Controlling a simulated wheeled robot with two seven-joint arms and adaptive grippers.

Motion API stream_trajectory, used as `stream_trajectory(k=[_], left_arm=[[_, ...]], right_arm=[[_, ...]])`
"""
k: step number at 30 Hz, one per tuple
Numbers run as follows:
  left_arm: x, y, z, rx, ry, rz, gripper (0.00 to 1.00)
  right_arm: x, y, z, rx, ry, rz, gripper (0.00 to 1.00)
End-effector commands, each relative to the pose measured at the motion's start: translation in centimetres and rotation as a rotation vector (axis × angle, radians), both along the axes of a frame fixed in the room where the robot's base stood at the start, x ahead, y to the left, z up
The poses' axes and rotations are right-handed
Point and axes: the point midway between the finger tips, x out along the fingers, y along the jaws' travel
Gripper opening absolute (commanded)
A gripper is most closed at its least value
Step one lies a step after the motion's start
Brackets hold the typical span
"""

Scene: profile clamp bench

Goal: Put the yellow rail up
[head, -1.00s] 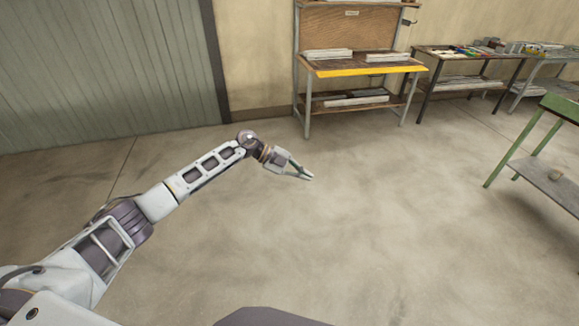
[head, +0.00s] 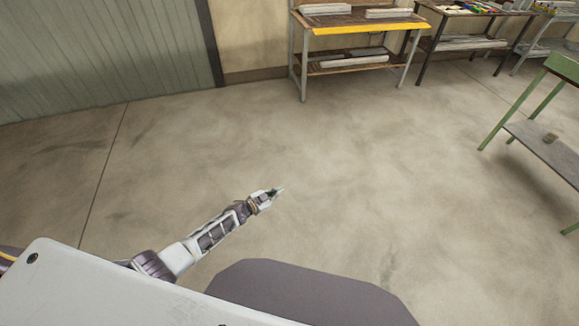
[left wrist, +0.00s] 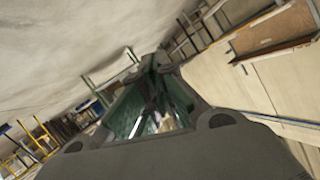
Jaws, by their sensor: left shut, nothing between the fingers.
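The yellow rail (head: 370,29) is a long, thin yellow strip along the front edge of the wooden-topped bench (head: 330,18) at the top of the head view. It lies nearly level there, and I cannot tell whether it is fastened. My left gripper (head: 277,190) is low over bare floor in front of me, shut and empty, well apart from the rail. Its closed fingers also show in the left wrist view (left wrist: 157,62), pointing away with nothing between them. My right gripper is in neither view.
White bars (head: 327,9) lie on the bench top, with more on its lower shelf. A dark table (head: 470,10) with small coloured items stands right of it. A green-framed table (head: 565,68) stands at the right. Open concrete floor (head: 330,130) lies between me and the bench.

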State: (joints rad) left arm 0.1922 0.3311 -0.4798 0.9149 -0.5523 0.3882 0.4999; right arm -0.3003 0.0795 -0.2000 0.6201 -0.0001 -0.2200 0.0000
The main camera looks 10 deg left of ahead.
Motion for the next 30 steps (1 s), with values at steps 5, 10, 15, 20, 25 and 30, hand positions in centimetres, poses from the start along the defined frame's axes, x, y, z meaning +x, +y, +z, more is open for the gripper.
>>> stream_trajectory(k=[5, 10, 15, 20, 25, 30], left_arm=[[-7.6, 2.9, -9.4, 0.031, 0.193, 0.181, 0.0], [-17.1, 5.1, -17.5, 0.076, 0.404, 0.328, 0.0], [-28.3, 6.3, -23.9, 0.125, 0.626, 0.44, 0.0], [-39.4, 6.5, -28.1, 0.165, 0.839, 0.515, 0.0], [-49.1, 6.0, -30.3, 0.193, 1.021, 0.561, 0.0], [-54.2, 5.4, -31.0, 0.204, 1.116, 0.579, 0.0]], right_arm=[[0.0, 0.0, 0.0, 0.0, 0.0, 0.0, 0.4], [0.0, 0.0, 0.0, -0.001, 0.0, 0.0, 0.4], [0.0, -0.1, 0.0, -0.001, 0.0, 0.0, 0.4], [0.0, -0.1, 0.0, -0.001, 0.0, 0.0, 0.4], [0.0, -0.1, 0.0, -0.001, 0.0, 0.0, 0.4], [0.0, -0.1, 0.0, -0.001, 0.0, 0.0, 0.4]])
